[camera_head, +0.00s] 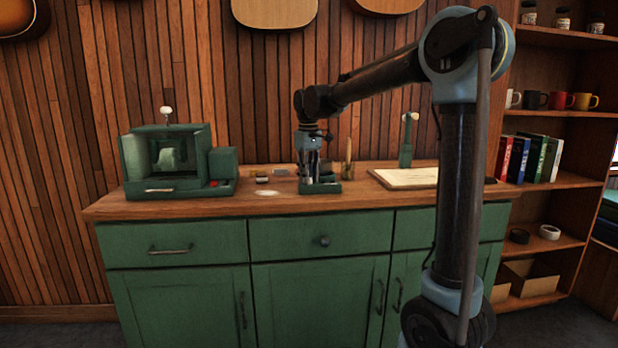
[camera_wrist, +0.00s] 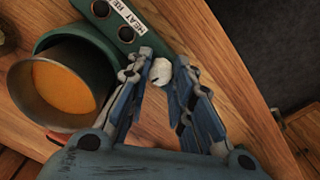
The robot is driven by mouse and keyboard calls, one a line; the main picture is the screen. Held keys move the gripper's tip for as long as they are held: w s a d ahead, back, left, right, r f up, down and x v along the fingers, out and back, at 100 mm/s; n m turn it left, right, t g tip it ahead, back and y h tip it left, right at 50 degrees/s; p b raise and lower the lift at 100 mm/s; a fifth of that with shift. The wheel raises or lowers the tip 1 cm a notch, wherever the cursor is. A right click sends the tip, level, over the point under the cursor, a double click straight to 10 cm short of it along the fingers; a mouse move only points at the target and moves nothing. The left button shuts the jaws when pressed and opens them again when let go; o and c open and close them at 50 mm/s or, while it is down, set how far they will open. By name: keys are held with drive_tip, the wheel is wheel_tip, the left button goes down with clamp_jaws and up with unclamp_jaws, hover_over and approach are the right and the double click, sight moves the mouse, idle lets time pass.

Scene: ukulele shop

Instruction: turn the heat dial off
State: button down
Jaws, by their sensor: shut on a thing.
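The heat dial (camera_wrist: 160,72) is a small pale knob on the end of a green unit (camera_wrist: 85,25). My gripper (camera_wrist: 162,65) points down at it, with its two fingertips closed on either side of the dial. A metal pot (camera_wrist: 22,90) of orange contents sits in the unit. In the head view my gripper (camera_head: 314,165) is over the green unit (camera_head: 320,188) on the counter and hides much of it. The dial's pointer mark cannot be made out.
The wooden counter (camera_head: 230,202) tops green cabinets. A green machine (camera_head: 160,185) stands at the left. Small items lie left of the unit.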

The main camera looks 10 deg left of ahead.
drive_tip(key=shift+w+d+n, duration=0.1)
drive_tip(key=shift+n, duration=0.9)
drive_tip(key=c, duration=1.4)
unclamp_jaws()
drive_tip(key=shift+r, duration=0.1)
wheel_tip(320, 180, up, 12)
